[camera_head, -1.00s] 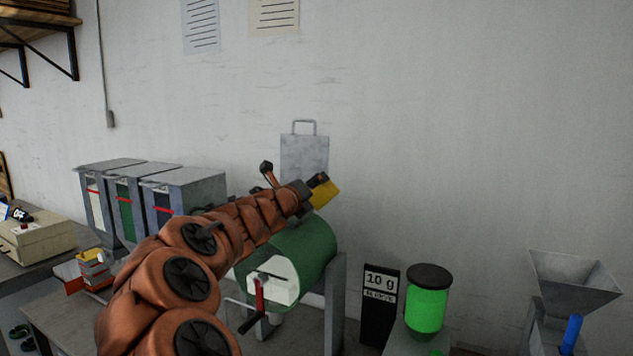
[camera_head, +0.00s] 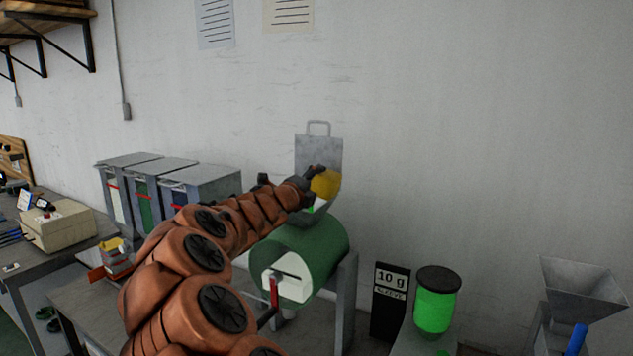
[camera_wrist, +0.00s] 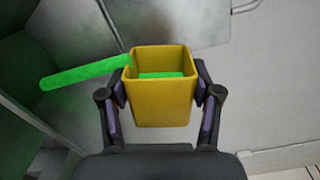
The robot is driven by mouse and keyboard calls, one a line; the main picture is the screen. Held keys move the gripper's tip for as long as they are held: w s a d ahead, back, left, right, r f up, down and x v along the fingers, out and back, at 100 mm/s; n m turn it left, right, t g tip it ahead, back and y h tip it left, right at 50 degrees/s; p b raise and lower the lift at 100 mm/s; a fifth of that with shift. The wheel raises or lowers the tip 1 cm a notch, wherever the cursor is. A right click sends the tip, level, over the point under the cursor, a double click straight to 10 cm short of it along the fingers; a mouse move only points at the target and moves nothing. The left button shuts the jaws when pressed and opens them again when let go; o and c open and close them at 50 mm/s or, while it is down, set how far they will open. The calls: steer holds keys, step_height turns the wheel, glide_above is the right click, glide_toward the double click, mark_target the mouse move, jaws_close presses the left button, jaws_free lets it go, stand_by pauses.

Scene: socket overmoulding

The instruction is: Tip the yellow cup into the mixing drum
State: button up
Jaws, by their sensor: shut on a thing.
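The yellow cup (camera_head: 326,184) is tilted above the green mixing drum (camera_head: 318,240). In the wrist view, my gripper (camera_wrist: 159,94) is shut on the yellow cup (camera_wrist: 160,108), with a finger on each side. Bright green material (camera_wrist: 165,75) lies inside the cup. A green streak (camera_wrist: 85,73) runs out past its left rim. In the head view, a bit of green shows just below the cup, at a grey funnel (camera_head: 326,214) on top of the drum. How much has landed inside is hidden.
Several grey bins (camera_head: 205,184) stand left of the drum. A grey bag-shaped panel (camera_head: 319,150) is behind the cup. Right of the drum are a black 10 g sign (camera_head: 390,300), a green jar (camera_head: 435,305) and a grey hopper (camera_head: 583,285).

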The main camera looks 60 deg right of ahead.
steer(key=n, duration=0.1)
steer(key=w+n, duration=0.1)
steer(key=n, duration=0.3)
steer(key=shift+w+r, duration=0.15)
steer(key=shift+r, duration=0.2)
steer(key=shift+s+a+f+m+b, duration=0.1)
steer(key=shift+s+f+m+b, duration=0.05)
steer(key=shift+m+b, duration=0.35)
steer(key=shift+s+f+m+b, duration=0.1)
steer(key=shift+f+m+b, duration=0.05)
steer(key=shift+m+b, duration=0.3)
steer(key=shift+r+m, duration=0.1)
steer(key=shift+m, duration=0.35)
steer(key=shift+s, duration=0.1)
steer(key=shift+s+f+m+b, duration=0.3)
steer(key=shift+m+b, duration=0.35)
steer(key=shift+m, duration=0.85)
